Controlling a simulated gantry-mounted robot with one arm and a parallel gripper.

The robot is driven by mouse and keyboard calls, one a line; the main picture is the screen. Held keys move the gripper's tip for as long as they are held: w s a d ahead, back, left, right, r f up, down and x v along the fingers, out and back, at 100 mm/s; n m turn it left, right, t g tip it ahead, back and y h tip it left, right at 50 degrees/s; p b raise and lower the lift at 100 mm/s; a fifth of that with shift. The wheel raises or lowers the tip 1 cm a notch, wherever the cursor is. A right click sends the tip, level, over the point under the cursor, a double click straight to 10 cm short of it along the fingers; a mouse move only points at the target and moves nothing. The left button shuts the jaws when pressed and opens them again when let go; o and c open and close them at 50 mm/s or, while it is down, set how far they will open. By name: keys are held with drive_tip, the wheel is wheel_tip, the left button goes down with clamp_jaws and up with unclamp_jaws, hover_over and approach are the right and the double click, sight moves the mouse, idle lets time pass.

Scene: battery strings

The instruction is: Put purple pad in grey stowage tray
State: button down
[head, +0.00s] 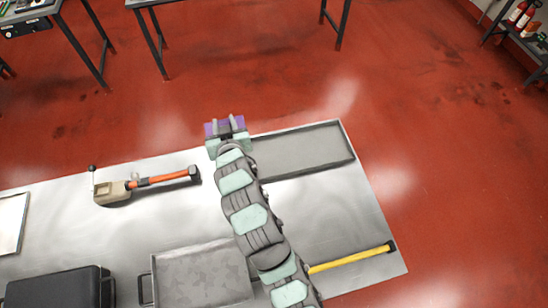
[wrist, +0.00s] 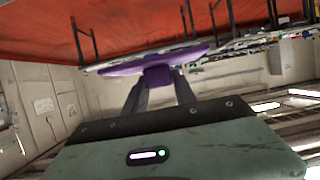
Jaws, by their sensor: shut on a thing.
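The purple pad (head: 210,130) is held between the fingers of my gripper (head: 232,124), at the far edge of the metal table. In the wrist view the purple pad (wrist: 150,63) shows as a wide flat top with a block below it. The two fingers of my gripper (wrist: 160,80) are shut on that block. A shallow grey tray (head: 335,165) lies just right of my gripper. A second grey tray (head: 154,281) with a handle stands nearer, partly behind my arm. I cannot tell which one is the stowage tray. Both look empty where visible.
An orange-handled hammer (head: 165,178) and a beige device (head: 110,192) lie left of my arm. A yellow-handled tool (head: 350,258) lies at the near right. A black case (head: 55,287) stands at the near left. Red floor (head: 290,95) lies beyond the table.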

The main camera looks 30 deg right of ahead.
drive_tip(key=d+f+m+g+h+b, duration=0.1)
drive_tip(key=d+f+b, duration=0.3)
drive_tip(key=d, duration=0.2)
drive_tip(key=d+f+m+h+b, duration=0.2)
drive_tip(key=d+f+b, duration=0.2)
drive_tip(key=d, duration=0.3)
drive_tip(key=m+g+h+b, duration=0.2)
drive_tip(key=b, duration=0.7)
hover_over(295, 152)
wheel_tip(295, 152, down, 20)
drive_tip(key=shift+a+r, duration=0.1)
drive_tip(key=shift+f+b, duration=0.4)
drive_tip(key=shift+f, duration=1.95)
drive_tip(key=shift+f, duration=0.25)
drive_tip(key=c, duration=1)
unclamp_jaws()
drive_tip(key=shift+r, duration=0.1)
